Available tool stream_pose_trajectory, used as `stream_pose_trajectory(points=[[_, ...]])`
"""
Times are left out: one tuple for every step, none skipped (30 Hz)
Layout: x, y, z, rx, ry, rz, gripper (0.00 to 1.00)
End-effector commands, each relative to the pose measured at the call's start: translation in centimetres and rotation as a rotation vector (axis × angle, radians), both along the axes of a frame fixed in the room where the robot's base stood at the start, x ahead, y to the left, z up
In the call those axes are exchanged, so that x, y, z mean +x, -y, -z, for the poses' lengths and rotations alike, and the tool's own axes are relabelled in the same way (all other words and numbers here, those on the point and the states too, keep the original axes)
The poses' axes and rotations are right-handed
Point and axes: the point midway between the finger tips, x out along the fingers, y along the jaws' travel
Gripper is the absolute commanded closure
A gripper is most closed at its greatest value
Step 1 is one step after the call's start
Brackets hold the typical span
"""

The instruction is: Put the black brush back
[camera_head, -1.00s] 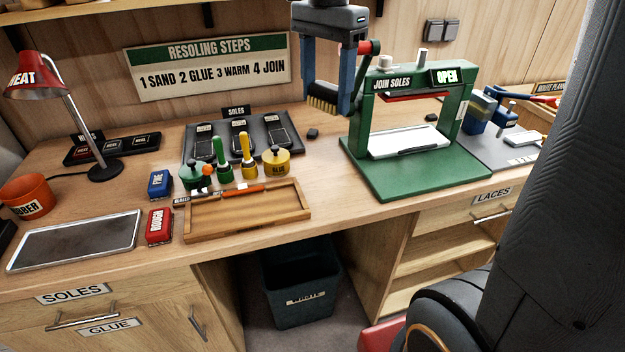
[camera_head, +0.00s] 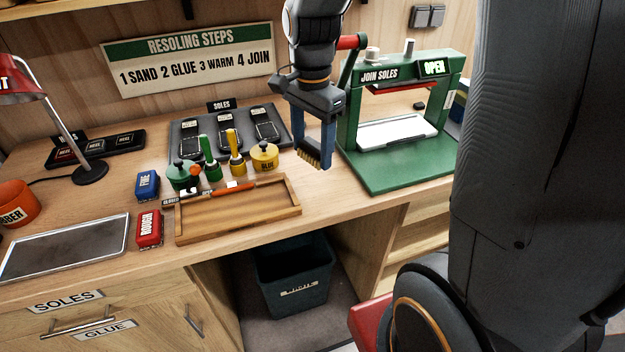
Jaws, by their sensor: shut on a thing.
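My gripper (camera_head: 313,150) is shut on the black brush, above the worktop between the wooden tray and the green press. Mostly the brush's pale yellow bristles (camera_head: 309,157) show, pointing down between the blue fingers; its black body is largely hidden. The shallow wooden tray (camera_head: 240,236) lies at the front of the worktop, left of and below my gripper. A tool with an orange-red handle (camera_head: 235,189) lies along the tray's back edge. The rest of the tray's floor looks bare.
The green press (camera_head: 400,178) stands close right of my gripper. Glue pots, including a yellow one (camera_head: 264,157), and green and yellow brushes stand behind the tray. A sole rack (camera_head: 188,128) is behind them. A dark bin (camera_head: 294,285) stands under the worktop.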

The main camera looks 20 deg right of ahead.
Motion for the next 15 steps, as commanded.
stream_pose_trajectory(points=[[-0.2, 0.0, 1.3, 0.000, -0.008, 0.000, 0.62], [-0.2, 0.0, 2.0, 0.000, -0.008, 0.000, 0.62], [-0.2, 0.0, 2.9, 0.000, -0.007, 0.000, 0.62], [-0.1, 0.0, 3.6, 0.000, -0.006, 0.000, 0.62], [-0.1, 0.0, 4.1, 0.000, -0.006, 0.000, 0.62], [-0.2, 0.0, 4.9, 0.000, -0.006, 0.000, 0.62], [-0.2, 0.0, 5.3, 0.000, -0.004, 0.000, 0.62], [-0.1, 0.0, 5.7, 0.000, -0.004, 0.000, 0.62], [-0.1, 0.0, 6.2, 0.000, -0.003, 0.000, 0.62], [0.0, 0.0, 6.4, 0.000, -0.002, 0.000, 0.62], [0.0, 0.0, 6.6, 0.001, -0.001, 0.000, 0.62], [0.0, 0.0, 6.8, 0.000, -0.002, 0.000, 0.62], [0.0, 0.0, 7.0, 0.000, -0.002, 0.000, 0.62], [0.0, 0.0, 7.2, 0.000, -0.002, 0.000, 0.62], [0.0, 0.0, 7.5, 0.000, -0.002, 0.000, 0.62]])
